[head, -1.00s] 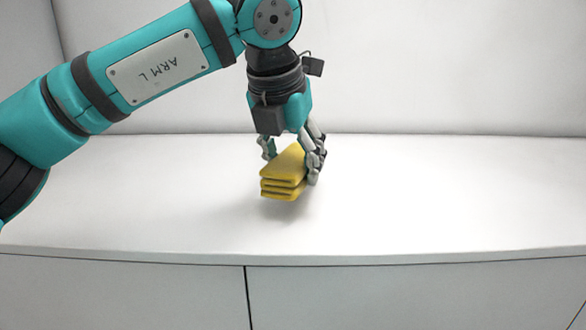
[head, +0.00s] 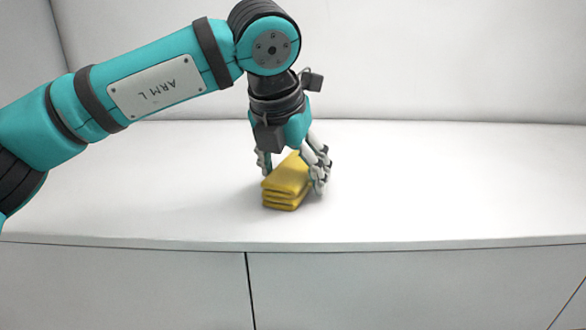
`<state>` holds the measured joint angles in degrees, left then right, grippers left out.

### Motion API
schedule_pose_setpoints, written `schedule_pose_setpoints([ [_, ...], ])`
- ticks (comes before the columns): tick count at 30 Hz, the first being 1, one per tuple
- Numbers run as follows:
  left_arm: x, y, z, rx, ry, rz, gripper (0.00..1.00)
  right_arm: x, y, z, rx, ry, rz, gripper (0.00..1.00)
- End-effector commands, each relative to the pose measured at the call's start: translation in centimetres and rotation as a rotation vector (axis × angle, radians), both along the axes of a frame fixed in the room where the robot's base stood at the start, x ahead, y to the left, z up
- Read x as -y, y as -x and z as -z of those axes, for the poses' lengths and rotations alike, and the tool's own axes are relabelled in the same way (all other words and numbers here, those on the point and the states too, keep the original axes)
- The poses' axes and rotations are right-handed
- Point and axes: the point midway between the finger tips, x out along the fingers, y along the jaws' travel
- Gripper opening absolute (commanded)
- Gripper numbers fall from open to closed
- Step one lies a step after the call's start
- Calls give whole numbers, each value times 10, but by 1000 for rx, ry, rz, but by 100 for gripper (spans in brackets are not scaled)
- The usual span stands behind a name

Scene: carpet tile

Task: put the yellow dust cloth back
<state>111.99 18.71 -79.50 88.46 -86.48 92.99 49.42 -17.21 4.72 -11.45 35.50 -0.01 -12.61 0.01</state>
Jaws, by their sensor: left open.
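The yellow dust cloth (head: 286,187) is a folded, layered stack on the white cabinet top, near the middle of the head view. My left gripper (head: 292,177) points down over it, with one finger on each side of the cloth. The fingers are open, and the right one stands close beside the cloth's right side; I cannot tell whether it touches. The back part of the cloth is partly hidden by the gripper. My right gripper is out of view.
The white cabinet top (head: 440,190) is bare on both sides of the cloth. Its front edge runs across the picture above the cabinet doors (head: 400,285). A pale wall (head: 450,60) stands behind it.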

Motion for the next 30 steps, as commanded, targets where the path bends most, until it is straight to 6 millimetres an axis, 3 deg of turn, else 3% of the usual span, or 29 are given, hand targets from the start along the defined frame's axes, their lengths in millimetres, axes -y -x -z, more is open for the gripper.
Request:
schedule_pose_setpoints([
  [6,0,0,-7,0,0,0,75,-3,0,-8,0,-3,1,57],
  [8,-1,3,-10,4,2,-1,75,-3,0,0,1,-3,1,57],
  [21,-14,35,-93,2,1,-1,75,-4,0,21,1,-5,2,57],
  [30,-17,43,-114,-1,-1,1,75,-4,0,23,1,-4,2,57],
])
